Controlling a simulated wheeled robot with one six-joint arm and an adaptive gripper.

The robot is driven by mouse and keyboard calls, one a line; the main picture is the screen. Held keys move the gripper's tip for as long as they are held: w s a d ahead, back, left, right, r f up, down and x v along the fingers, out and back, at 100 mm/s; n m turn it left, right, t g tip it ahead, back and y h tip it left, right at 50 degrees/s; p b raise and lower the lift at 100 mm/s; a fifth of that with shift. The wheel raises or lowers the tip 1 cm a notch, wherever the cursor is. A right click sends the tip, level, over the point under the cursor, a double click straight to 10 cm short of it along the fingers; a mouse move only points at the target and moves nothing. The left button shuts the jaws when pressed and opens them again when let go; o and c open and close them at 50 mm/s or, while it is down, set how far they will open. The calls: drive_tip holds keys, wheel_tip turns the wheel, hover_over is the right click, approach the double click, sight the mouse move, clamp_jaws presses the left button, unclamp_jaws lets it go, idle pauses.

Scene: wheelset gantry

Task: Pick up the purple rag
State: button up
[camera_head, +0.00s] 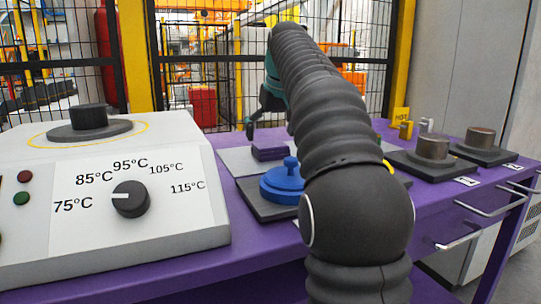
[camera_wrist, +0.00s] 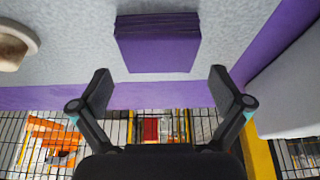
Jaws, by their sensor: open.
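The purple rag (camera_head: 269,151) is a folded, layered square on a light grey mat (camera_head: 236,161) on the purple table. In the wrist view the rag (camera_wrist: 158,45) is at the top centre, between the lines of the two fingers but beyond their tips. My gripper (camera_wrist: 160,88) is open and empty, with a wide gap between its fingers. In the head view my gripper (camera_head: 262,112) is above and behind the rag, partly hidden by my arm. The rag is apart from the fingers.
A blue lidded piece (camera_head: 284,184) on a dark plate stands in front of the rag. A heater box (camera_head: 110,190) with a temperature dial is at left. Metal cylinders (camera_head: 433,147) on dark plates are at right. A mesh fence (camera_head: 215,75) stands behind the table.

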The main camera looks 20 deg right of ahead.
sight(270, 144)
drive_tip(key=b+x, duration=0.1)
drive_tip(key=x, duration=0.2)
drive_tip(key=shift+s+f, duration=0.1)
drive_tip(key=shift+f, duration=0.15)
drive_tip(key=c, duration=0.9)
drive_tip(key=shift+d+r, duration=0.1)
drive_tip(key=shift+r, duration=0.05)
drive_tip(key=shift+r+p, duration=0.5)
drive_tip(key=shift+r, duration=0.1)
wheel_tip(270, 144, up, 3)
drive_tip(key=shift+r+p, duration=0.1)
drive_tip(key=shift+p, duration=0.85)
drive_tip(key=s+d+r+p, duration=0.1)
drive_tip(key=s+d+r, duration=0.1)
drive_tip(key=d, duration=0.1)
drive_tip(key=s+d+r+p, duration=0.1)
drive_tip(key=s+d+r, duration=0.1)
drive_tip(key=d, duration=0.1)
drive_tip(key=s+d+r+p, duration=0.1)
drive_tip(key=s+d+r, duration=0.1)
drive_tip(key=d, duration=0.2)
drive_tip(key=shift+r, duration=0.2)
drive_tip(key=o, duration=0.5)
drive_tip(key=c, duration=0.4)
